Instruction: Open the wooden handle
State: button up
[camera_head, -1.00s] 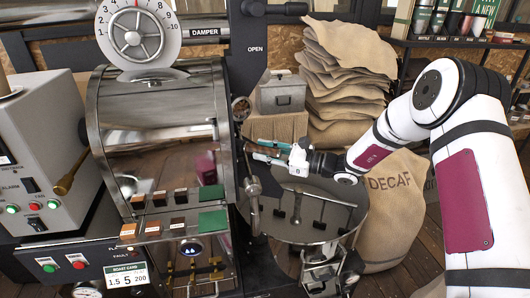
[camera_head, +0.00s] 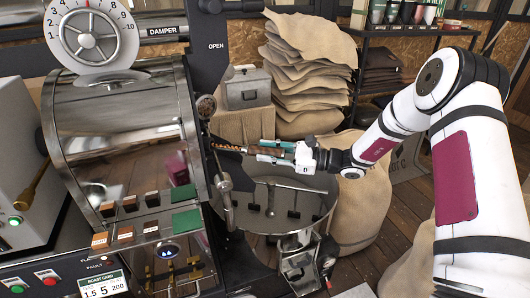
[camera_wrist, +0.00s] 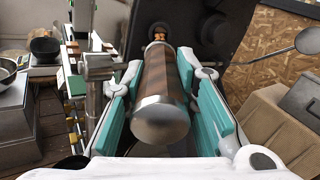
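My gripper (camera_head: 262,151) is at the front of the roaster, above the round cooling tray (camera_head: 318,207). In the wrist view, a striped brown wooden handle (camera_wrist: 158,85) with metal end caps lies lengthwise between the teal finger pads of my gripper (camera_wrist: 160,62). The pads appear closed on its sides. Small brown, bean-like bits show beyond its far end. In the head view, a thin brown rod (camera_head: 229,148) runs left from my gripper towards the roaster's dark front plate. Whether its far end is inside the roaster is unclear.
The steel drum (camera_head: 120,120) and dark front plate (camera_head: 212,60) stand left of my gripper. Another wooden lever (camera_head: 32,187) is at the far left. A metal box (camera_head: 246,88) and stacked sacks (camera_head: 305,75) stand behind.

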jog(key=o, duration=0.4)
jog(key=shift+o, duration=0.2)
jog(key=v, duration=1.2)
